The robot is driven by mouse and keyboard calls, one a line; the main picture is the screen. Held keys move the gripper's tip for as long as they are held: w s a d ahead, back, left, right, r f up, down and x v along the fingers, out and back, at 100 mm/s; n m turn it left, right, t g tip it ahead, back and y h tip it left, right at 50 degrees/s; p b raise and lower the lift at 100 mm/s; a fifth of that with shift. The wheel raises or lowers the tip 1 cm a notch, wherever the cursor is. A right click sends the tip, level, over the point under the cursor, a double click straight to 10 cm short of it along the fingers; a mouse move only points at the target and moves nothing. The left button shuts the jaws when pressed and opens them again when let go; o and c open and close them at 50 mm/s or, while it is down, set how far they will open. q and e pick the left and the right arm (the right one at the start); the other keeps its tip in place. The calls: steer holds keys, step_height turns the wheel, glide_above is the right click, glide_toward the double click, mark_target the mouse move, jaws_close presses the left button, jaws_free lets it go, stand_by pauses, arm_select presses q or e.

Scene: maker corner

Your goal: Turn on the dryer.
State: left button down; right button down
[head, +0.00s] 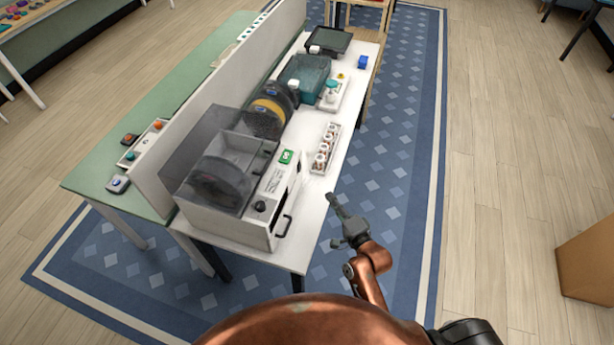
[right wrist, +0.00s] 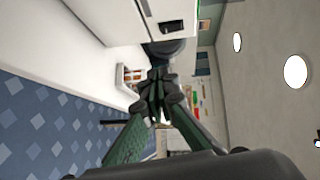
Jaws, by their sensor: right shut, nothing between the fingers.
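The dryer (head: 228,222) is a white box with a smoky see-through lid (head: 205,145), standing at the near end of the white table. A dark spool shows inside it. Its front panel has a green switch (head: 286,157), a black knob (head: 260,206) and a black handle (head: 284,226). In the right wrist view part of the dryer (right wrist: 150,10) shows at the top. My right gripper (head: 332,198) is shut and empty, right of the dryer and apart from it, by the table's right edge. It also shows in the right wrist view (right wrist: 156,82). My left gripper is out of view.
The white table (head: 328,195) also holds a tray of small spools (head: 325,150), a yellow-rimmed spool (head: 268,115), a teal box (head: 305,75) and a blue cube (head: 362,62). A white divider (head: 160,190) stands behind. Right of the table, the blue rug (head: 400,150) is clear.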

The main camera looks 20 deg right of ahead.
steer(key=shift+r, duration=0.7)
steer(key=shift+w, duration=0.1)
glide_toward(300, 167)
steer(key=w+d+f, duration=0.2)
steer(key=w+d, duration=0.1)
steer(key=w, duration=0.1)
steer(key=w+a, duration=0.2)
steer(key=a, duration=0.1)
steer(key=shift+w+f+b, duration=0.3)
steer(key=shift+b, duration=0.05)
steer(key=shift+a, duration=0.1)
